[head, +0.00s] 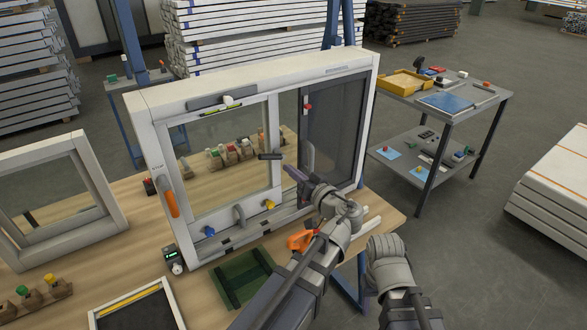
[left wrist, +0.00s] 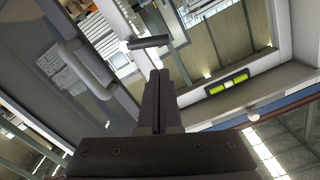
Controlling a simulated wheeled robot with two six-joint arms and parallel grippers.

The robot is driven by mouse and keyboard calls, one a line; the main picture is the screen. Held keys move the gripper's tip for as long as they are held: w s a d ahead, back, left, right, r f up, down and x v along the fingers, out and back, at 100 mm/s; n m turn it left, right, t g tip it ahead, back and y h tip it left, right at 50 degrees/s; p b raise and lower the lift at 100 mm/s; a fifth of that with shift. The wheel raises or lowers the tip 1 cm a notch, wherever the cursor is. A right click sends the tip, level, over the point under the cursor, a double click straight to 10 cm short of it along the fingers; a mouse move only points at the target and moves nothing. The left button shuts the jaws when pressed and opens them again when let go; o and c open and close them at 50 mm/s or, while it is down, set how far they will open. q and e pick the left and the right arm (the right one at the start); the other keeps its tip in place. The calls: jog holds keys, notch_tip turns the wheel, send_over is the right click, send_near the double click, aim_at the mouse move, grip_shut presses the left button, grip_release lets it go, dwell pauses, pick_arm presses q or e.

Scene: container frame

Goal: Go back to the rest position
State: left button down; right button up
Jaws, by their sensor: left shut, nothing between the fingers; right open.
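A white container frame (head: 150,110) with a glazed left pane and a dark right panel stands upright on the wooden table (head: 135,212). My left gripper (head: 290,172) is shut and empty in front of the frame's middle post. Its closed dark fingers (left wrist: 158,78) point up in the left wrist view, just below a short black handle (left wrist: 150,42). The same handle (head: 270,156) shows left of the fingers in the head view; a small gap seems to part them. Of my right arm, only grey links show at the bottom right; its gripper is not in view.
A second white frame (head: 95,185) stands at the left. A green tray (head: 243,278) and an orange clamp-like tool (head: 301,240) lie near my left arm. A grey cart (head: 450,112) stands at the right. Open floor lies between the cart and the white stack (head: 560,185).

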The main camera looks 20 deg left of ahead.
pick_arm(q)
jog(key=shift+a, duration=0.1)
dwell(0.3)
jog(key=s+d+f+m+g+h, duration=0.35)
jog(key=s+f+g+h, duration=0.35)
jog(key=f, duration=0.7)
jog(key=s+d+f+m+g+h, duration=0.1)
jog(key=s+d+f+m+h, duration=0.2)
jog(key=s+d, duration=0.3)
jog(key=s+d+f+m+g+h, duration=0.2)
jog(key=s+d+f+m+h, duration=0.1)
jog(key=s+d, duration=0.4)
jog(key=shift+f+g, duration=0.3)
jog(key=shift+f, duration=0.15)
